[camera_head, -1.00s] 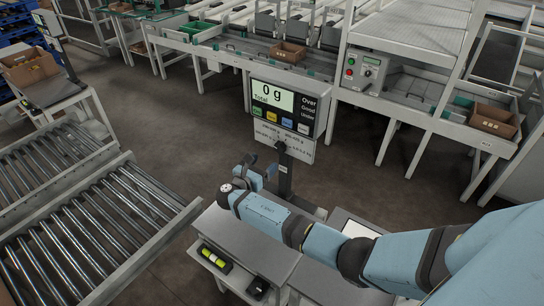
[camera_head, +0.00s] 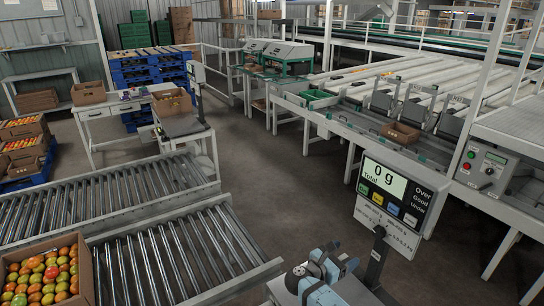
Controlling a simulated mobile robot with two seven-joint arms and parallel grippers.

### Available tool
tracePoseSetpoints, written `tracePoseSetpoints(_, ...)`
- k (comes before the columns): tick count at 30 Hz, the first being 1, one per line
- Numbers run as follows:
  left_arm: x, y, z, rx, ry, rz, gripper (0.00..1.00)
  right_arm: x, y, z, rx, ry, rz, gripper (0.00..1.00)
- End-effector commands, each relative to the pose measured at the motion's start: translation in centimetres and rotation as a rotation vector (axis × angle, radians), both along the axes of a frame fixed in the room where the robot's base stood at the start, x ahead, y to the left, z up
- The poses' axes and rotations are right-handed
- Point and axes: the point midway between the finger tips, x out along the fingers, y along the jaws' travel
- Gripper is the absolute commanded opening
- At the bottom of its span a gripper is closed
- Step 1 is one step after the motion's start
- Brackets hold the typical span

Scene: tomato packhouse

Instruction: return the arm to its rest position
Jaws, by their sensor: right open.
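My right arm shows only in part at the bottom of the head view, over the grey weighing bench (camera_head: 352,290). Its right gripper (camera_head: 336,262) is open, with nothing visible between the fingers. It is small and partly hidden by my own blue wrist. It appears just left of the post of the scale display (camera_head: 397,194), which reads 0 g. My left gripper is out of view.
Roller conveyors (camera_head: 170,255) run along the left. A cardboard box of red and green tomatoes (camera_head: 48,274) stands at the lower left. A sorting line with a control panel (camera_head: 485,168) stands at the right. Open grey floor lies between.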

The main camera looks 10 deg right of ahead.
Motion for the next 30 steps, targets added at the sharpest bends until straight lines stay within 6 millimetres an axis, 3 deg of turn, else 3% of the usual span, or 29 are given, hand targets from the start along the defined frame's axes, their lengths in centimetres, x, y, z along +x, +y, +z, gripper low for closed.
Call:
tracePoseSetpoints(5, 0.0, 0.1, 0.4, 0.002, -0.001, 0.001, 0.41, -4.4, 1.2, -6.5, 0.326, -0.067, 0.099, 0.72)
tracePoseSetpoints(9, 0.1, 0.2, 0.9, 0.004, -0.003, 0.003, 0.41, -10.8, 3.8, -12.6, 0.807, -0.220, 0.130, 0.72)
tracePoseSetpoints(13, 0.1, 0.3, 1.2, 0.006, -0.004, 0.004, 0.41, -17.2, 6.6, -15.3, 1.268, -0.409, 0.053, 0.72)
tracePoseSetpoints(17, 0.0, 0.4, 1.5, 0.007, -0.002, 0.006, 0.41, -23.4, 9.1, -14.9, 1.707, -0.635, -0.119, 0.72)
tracePoseSetpoints(21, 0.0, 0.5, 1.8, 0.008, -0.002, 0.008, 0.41, -28.4, 10.5, -11.9, 2.085, -0.880, -0.353, 0.72)
tracePoseSetpoints(25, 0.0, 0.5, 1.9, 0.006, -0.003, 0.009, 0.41, -31.2, 10.7, -9.1, 2.304, -1.050, -0.534, 0.72)
tracePoseSetpoints(30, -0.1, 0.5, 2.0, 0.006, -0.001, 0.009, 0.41, -32.5, 10.6, -7.4, 2.414, -1.147, -0.640, 0.72)
